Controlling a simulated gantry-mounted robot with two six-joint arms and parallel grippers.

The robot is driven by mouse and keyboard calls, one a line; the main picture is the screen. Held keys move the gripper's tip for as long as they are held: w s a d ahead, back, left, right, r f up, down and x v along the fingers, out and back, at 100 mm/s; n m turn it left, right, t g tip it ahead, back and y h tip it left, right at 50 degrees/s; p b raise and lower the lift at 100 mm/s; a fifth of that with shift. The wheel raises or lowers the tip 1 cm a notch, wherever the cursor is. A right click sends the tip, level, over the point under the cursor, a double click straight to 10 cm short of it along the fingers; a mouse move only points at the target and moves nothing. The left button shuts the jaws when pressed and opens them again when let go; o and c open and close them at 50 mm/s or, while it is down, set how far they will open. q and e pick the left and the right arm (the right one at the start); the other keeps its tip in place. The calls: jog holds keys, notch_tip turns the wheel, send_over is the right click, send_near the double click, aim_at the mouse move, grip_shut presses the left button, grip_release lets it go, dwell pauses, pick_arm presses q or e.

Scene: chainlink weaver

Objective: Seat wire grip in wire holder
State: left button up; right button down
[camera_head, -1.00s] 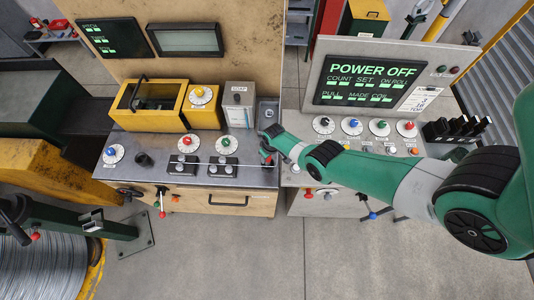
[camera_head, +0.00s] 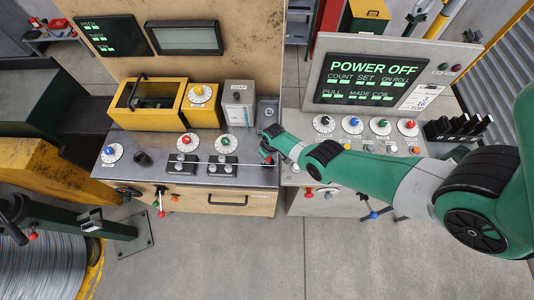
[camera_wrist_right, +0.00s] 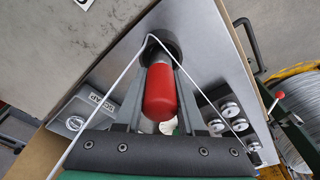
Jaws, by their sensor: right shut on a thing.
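My right gripper (camera_head: 267,155) is at the right end of the left bench, above its front edge. In the right wrist view its two fingers (camera_wrist_right: 160,80) are shut on the red wire grip (camera_wrist_right: 160,92). A thin pale wire (camera_wrist_right: 108,97) bends sharply at the far end of the grip. A dark round collar (camera_wrist_right: 170,44), perhaps the wire holder, lies at that end; I cannot tell whether the grip is seated in it. In the head view the wire (camera_head: 246,164) runs left from the gripper across the bench. My left gripper is not in view.
Black roller blocks (camera_head: 223,168) and dials stand left of the gripper. A grey soap box (camera_head: 238,103) and yellow tray (camera_head: 147,117) are behind. The power-off panel (camera_head: 372,80) stands right, with knobs below. A wire coil (camera_head: 45,268) is lower left; the floor in front is mostly clear.

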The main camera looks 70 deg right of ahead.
jog(key=shift+f, duration=0.15)
jog(key=shift+f+b, duration=0.25)
jog(key=shift+b, duration=0.2)
jog(key=shift+f, duration=0.15)
dwell(0.5)
jog(key=shift+c, duration=2.2)
grip_release()
